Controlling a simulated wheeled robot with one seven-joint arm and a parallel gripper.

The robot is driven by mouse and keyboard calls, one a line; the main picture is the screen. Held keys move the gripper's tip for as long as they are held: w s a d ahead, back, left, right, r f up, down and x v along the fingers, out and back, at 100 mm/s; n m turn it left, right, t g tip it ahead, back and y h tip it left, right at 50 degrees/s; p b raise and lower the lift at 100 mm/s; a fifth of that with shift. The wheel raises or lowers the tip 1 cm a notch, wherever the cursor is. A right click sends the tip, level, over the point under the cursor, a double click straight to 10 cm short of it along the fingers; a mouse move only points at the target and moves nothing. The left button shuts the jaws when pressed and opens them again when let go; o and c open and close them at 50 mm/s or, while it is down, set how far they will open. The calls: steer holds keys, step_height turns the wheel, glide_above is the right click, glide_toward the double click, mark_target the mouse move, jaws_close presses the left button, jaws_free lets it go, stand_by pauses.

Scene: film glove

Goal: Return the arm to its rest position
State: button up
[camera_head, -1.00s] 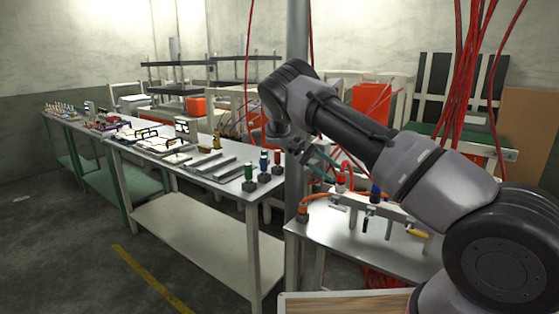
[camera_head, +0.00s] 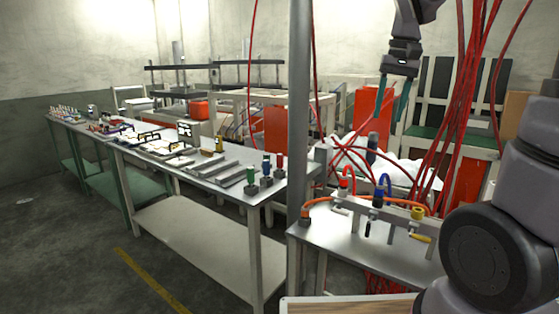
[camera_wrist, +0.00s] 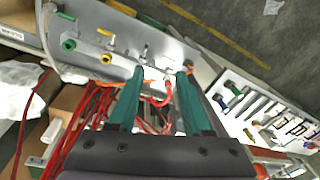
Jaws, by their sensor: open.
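My gripper (camera_head: 392,98) hangs at the upper right of the head view, its two green fingers pointing down. They are apart with nothing between them. The gripper is in the air above and behind the small metal table (camera_head: 330,243) with the valve manifold (camera_head: 375,208). In the wrist view the green fingers (camera_wrist: 158,78) are spread, and the manifold table lies beyond them. Part of my arm fills the right edge of the head view; the links between it and the gripper are out of frame.
A vertical post (camera_head: 299,120) stands left of the manifold table. Red hoses (camera_head: 462,110) hang at the right. An orange panel (camera_head: 371,112) stands behind the gripper. The floor at the left is open.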

steer(key=s+a+r+m+t+y, duration=0.1)
steer(key=s+r+t, duration=0.2)
steer(key=s, duration=1)
steer(key=t, duration=0.3)
steer(key=shift+a, duration=0.25)
